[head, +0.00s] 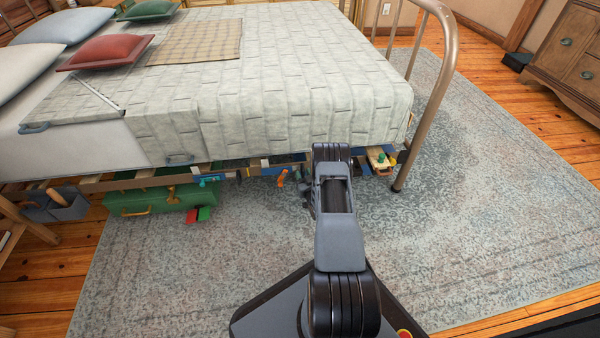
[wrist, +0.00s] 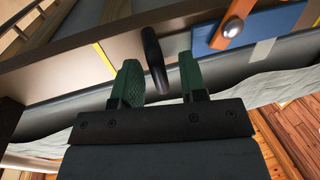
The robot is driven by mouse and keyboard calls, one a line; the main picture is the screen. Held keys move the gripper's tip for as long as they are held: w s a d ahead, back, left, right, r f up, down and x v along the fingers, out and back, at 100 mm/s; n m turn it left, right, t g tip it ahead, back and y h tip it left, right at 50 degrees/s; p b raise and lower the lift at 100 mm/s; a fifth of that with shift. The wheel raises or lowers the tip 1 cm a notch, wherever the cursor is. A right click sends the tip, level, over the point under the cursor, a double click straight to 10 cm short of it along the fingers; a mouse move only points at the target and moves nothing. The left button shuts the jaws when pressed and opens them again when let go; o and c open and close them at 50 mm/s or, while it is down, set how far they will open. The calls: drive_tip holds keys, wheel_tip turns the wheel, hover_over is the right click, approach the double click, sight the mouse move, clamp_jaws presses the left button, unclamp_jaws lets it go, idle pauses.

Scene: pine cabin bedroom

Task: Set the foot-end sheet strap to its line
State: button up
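In the wrist view my gripper (wrist: 160,78) has its two green fingers apart. A dark, rounded handle-like piece (wrist: 154,58) stands between them, with gaps visible on both sides. It may be the foot-end sheet strap's pull, but I cannot tell for sure. A thin yellow line (wrist: 105,60) crosses the brown-grey board to its left. To its right is a blue plate (wrist: 262,22) with an orange strip and a round metal rivet. In the head view my arm reaches to the bed's near side, and the fingers are hidden behind it.
The bed (head: 270,90) has a pale quilt hanging over its side. Its curved metal foot frame (head: 445,85) stands at the right. Under the bed is a green case (head: 160,199); a small orange piece (head: 282,178) hangs near the rail. The patterned rug (head: 500,220) is clear at right.

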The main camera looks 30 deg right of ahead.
drive_tip(key=shift+w+d, duration=0.1)
drive_tip(key=shift+w, duration=0.2)
clamp_jaws()
idle(0.5)
